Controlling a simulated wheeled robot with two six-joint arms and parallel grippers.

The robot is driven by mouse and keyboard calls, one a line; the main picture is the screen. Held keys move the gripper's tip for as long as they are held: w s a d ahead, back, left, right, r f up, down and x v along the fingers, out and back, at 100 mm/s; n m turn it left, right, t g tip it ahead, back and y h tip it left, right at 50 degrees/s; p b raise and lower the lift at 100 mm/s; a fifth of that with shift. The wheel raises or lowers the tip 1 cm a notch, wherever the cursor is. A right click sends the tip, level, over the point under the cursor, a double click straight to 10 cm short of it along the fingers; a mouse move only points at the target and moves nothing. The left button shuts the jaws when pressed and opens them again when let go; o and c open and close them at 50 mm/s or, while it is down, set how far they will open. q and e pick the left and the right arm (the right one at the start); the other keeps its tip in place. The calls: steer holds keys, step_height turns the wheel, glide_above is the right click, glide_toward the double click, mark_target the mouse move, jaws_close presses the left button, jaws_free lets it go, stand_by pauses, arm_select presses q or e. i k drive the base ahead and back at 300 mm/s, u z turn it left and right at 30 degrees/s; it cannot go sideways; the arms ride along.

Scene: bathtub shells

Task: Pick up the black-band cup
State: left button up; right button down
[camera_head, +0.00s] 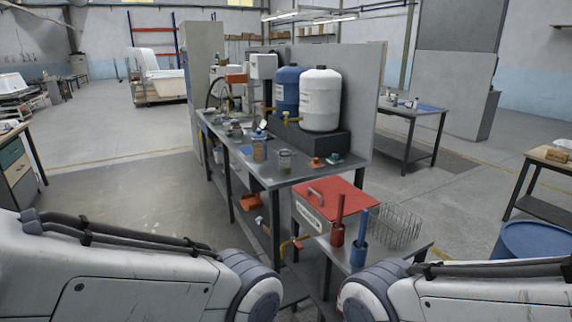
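Two cup-like containers stand near the front of the metal workbench (312,175): a tan one (258,150) and a grey-green one (284,160) to its right. They are too small for me to tell which one bears a black band. Both look upright and apart from each other. My two white arms show at the bottom left and bottom right. Neither gripper is in view, and nothing touches the cups.
A blue tank (287,88) and a white tank (320,100) stand behind the cups. Small red (316,162) and teal (335,157) items lie to their right. Below are a red-lidded box (333,197), two upright handled tools and a wire basket (395,227). Floor is open at left.

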mark_target(285, 156)
steer(key=u, duration=1.25)
steer(key=i, duration=4.95)
steer(key=z, duration=2.25)
